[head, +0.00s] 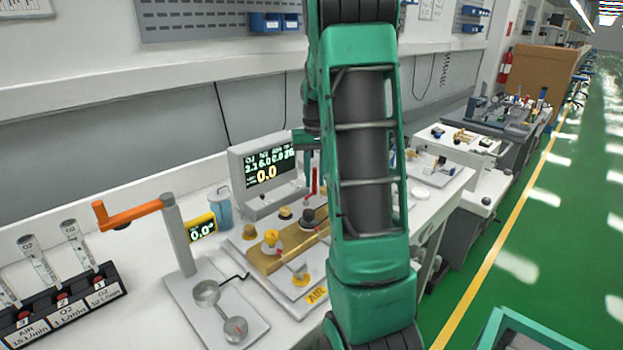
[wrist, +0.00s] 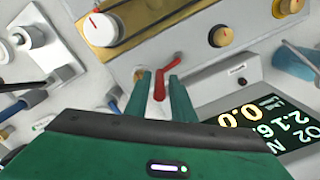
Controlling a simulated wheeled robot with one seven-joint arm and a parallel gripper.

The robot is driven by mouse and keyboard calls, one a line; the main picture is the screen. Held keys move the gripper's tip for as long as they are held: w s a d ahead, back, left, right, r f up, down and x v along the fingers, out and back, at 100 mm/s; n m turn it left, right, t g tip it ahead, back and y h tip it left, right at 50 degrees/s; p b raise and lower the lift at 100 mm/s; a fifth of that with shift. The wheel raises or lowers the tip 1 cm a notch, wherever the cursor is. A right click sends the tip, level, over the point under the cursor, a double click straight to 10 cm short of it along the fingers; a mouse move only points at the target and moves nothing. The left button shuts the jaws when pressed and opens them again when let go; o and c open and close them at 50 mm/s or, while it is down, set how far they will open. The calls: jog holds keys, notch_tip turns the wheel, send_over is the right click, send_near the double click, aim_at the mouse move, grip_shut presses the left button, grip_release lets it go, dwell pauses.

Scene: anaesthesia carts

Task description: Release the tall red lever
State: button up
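The tall red lever (wrist: 159,86) shows in the wrist view between the two green fingers of my gripper (wrist: 158,92). Its bent top reaches up and right toward a grey panel with knobs. A narrow gap shows on each side of the lever, so the fingers look open around it, not pressed on it. In the head view, the red lever (head: 314,182) stands upright beside the knob panel, just left of my green arm. My arm hides most of the gripper there.
A monitor (head: 267,168) stands behind the brass knob panel (head: 262,256). An orange-handled crank (head: 133,213) on a grey post and a rack of labelled tubes (head: 70,306) are to the left. More carts stand to the right, beside the open green floor (head: 540,240).

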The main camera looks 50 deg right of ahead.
jog(key=shift+o, duration=0.3)
notch_tip(320, 180, up, 11)
jog(key=shift+f, duration=0.15)
dwell(0.4)
dwell(0.4)
jog(key=s+a+f, duration=0.4)
jog(key=s+a, duration=0.6)
jog(key=s, duration=0.2)
jog(key=s+a+f+n, duration=0.1)
jog(key=s+a+f, duration=0.4)
jog(key=s+a, duration=0.6)
jog(key=shift+s+a, duration=0.25)
jog(key=shift+s, duration=0.55)
jog(key=shift+f, duration=0.1)
